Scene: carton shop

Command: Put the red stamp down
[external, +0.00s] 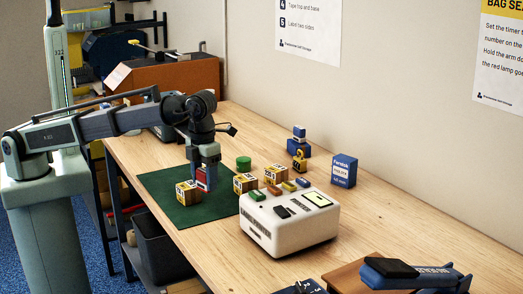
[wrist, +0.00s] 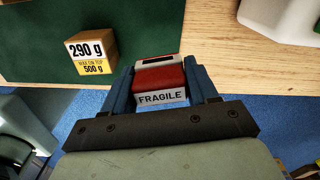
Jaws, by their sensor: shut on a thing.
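The red stamp (wrist: 160,78) has a white side that reads FRAGILE. It also shows in the external view (external: 203,178). My gripper (wrist: 163,88) is shut on the stamp, with a blue finger at each side of it. In the external view my gripper (external: 205,165) points down over the green mat (external: 180,212). The stamp is beside a carton (external: 187,193) marked 290 g, which also shows in the wrist view (wrist: 91,54). I cannot tell whether the stamp's underside touches anything.
More yellow cartons (external: 245,183), a green round thing (external: 243,163) and a blue box (external: 343,170) stand behind. The mat's near edge is close to the table edge.

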